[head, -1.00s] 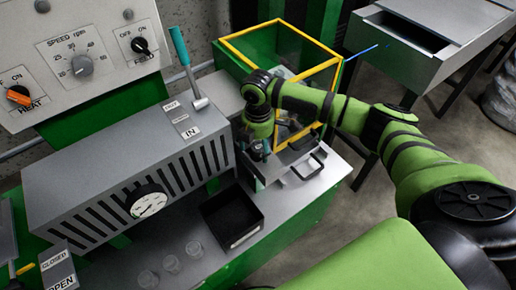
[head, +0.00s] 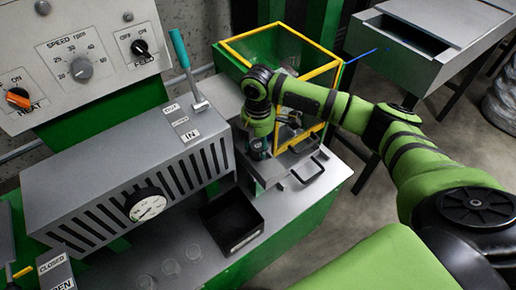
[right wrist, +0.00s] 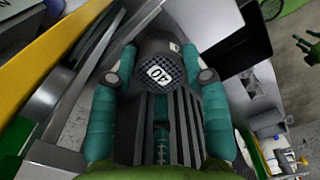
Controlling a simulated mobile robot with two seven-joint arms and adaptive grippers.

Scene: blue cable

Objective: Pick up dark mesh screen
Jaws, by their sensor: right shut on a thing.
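The dark mesh screen (right wrist: 157,71) is a round dark piece with a fine mesh face and a white label bearing a number, in the right wrist view. My right gripper (right wrist: 155,76) is shut on it, with a teal finger on each side. In the head view my right gripper (head: 258,150) points down over the grey bench top beside the yellow-framed box, and it mostly hides the screen there. I cannot tell whether the screen touches the bench. My left gripper does not show in the head view.
The green box with a yellow frame (head: 331,73) stands close behind the right gripper. A slotted grey machine housing (head: 120,165) is to the left. A black tray (head: 231,221) and clear cups (head: 171,268) stand in front.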

